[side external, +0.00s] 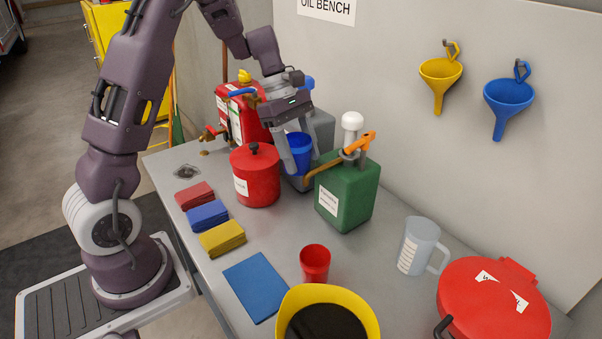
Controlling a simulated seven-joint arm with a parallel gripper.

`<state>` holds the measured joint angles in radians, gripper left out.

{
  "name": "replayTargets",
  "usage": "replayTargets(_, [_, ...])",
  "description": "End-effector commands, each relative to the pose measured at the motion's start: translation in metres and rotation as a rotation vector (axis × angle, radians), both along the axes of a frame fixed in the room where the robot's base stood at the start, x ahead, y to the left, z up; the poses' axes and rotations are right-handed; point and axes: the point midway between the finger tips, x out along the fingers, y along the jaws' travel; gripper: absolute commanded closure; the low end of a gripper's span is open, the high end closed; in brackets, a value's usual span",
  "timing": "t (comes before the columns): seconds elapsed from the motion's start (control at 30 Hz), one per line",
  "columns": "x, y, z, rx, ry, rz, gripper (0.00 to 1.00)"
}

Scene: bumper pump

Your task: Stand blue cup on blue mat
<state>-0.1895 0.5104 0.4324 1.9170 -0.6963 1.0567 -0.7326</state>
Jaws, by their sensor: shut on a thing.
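The blue cup (298,148) is between the fingers of my gripper (299,160), which is shut on it. They are at the back of the bench, between the red canister and the green can. The fingers hide part of the cup's sides, and I cannot tell whether its base touches what is below it. The blue mat (257,287) lies flat and bare at the front of the bench, well away from the cup.
A red cup (315,262) and yellow basin (355,300) stand near the mat. Folded cloths (208,215) lie left. A clear jug (419,247) stands right.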

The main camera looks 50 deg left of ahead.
Motion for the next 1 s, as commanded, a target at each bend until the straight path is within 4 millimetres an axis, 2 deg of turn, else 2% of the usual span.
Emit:
replayTargets(0.2, [0.001,0.0,0.039,0.001,-0.005,-0.001,0.91])
replayTargets(0.5, [0.0,0.0,0.08,0.002,-0.002,-0.001,0.91])
replayTargets(0.7, [0.001,0.0,0.096,-0.001,-0.002,0.0,0.91])
replayTargets(1.0, [0.0,0.0,0.108,0.0,-0.001,-0.001,0.91])
